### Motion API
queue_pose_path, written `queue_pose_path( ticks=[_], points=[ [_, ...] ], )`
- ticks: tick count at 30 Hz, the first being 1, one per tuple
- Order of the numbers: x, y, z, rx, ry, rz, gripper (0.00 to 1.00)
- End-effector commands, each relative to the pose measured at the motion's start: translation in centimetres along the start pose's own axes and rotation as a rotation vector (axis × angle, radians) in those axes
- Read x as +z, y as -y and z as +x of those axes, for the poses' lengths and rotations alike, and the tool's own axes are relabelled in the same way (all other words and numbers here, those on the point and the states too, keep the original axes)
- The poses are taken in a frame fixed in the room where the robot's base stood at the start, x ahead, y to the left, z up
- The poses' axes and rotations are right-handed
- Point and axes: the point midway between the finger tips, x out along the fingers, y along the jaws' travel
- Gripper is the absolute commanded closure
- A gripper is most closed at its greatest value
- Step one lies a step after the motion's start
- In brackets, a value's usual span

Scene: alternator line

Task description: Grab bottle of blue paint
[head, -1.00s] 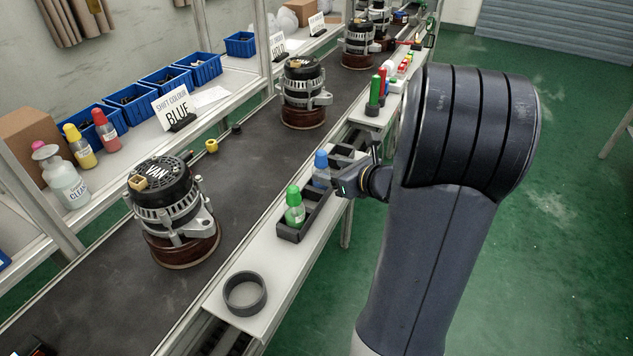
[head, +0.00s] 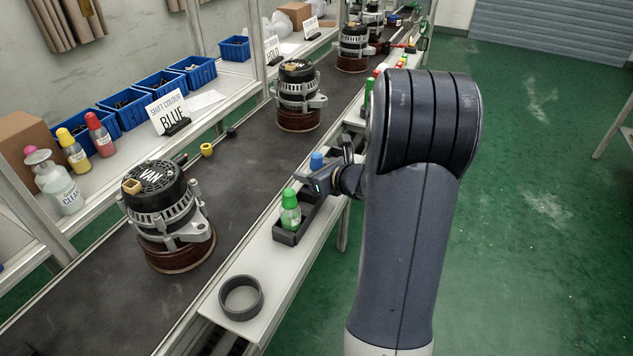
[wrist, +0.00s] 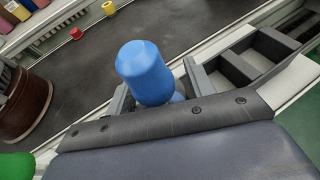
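The bottle of blue paint shows its blue cap (head: 317,160) above the dark holder on the narrow side shelf. In the wrist view the blue cap (wrist: 146,66) stands up close to the camera, and the bottle's lower part is mostly hidden. My gripper (head: 318,180) is low at the bottle, its fingers hard to make out from the head. In the wrist view my gripper (wrist: 157,97) has one finger on each side of the bottle, with a gap visible, so it looks open around it.
A green-capped bottle (head: 290,212) sits in the near slot of the dark holder (head: 286,237). A dark ring (head: 241,298) lies on the shelf's near end. Alternators stand on the conveyor (head: 245,190) alongside. A sign (head: 170,112) reads "SHIFT COLOUR BLUE".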

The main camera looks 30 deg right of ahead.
Motion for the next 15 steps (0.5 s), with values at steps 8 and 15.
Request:
queue_pose_path(
  ticks=[8, 15],
  points=[
    [0.0, 0.0, -0.02, 0.0, 0.0, 0.0, 0.72],
    [0.03, 0.0, -0.03, 0.0, 0.0, 0.0, 0.88]
  ],
)
